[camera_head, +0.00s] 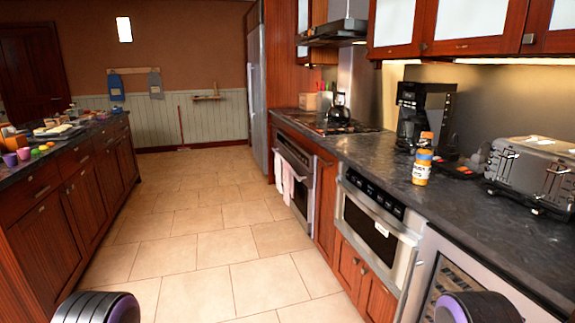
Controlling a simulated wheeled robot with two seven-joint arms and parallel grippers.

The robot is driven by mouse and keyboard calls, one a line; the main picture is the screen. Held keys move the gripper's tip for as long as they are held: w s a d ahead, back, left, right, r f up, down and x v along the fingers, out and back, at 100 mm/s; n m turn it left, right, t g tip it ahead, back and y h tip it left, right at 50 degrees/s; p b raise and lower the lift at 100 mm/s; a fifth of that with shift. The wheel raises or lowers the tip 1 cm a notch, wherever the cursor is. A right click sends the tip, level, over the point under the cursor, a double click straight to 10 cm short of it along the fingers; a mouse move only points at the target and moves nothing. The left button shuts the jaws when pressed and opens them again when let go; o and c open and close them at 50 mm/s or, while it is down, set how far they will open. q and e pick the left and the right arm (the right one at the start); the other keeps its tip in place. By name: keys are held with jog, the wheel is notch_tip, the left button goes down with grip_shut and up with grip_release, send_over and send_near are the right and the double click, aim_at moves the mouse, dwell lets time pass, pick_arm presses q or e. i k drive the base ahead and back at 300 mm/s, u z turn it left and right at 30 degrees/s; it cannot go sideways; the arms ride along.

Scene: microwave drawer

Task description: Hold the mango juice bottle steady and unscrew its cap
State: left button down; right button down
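Near the front edge of the dark counter on the right stands a small upright bottle (421,168) with an orange-yellow body and a blue band near its top. It looks like the mango juice bottle, but its label is too small to read. Directly behind it an orange-and-dark top (426,138) shows, perhaps of a second bottle; its lower part is hidden. I cannot tell clearly where the cap of the front bottle ends. Neither of my grippers is in view; only rounded black and purple parts of my arms show at the bottom left and bottom right.
A coffee maker (424,108) stands behind the bottle, and a silver toaster (533,170) stands to its right. A kettle (339,107) sits on the stove farther back. The tiled floor (215,215) is clear. A cluttered counter (92,129) runs along the left.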

aim_at(425, 150)
jog(key=u, duration=0.55)
jog(key=k, duration=1.3)
jog(key=u, duration=0.65)
jog(key=i, duration=1.45)
jog(key=z, duration=0.4)
jog(key=i, duration=1.15)
jog(key=z, duration=1.45)
jog(key=i, duration=0.8)
jog(key=z, duration=1)
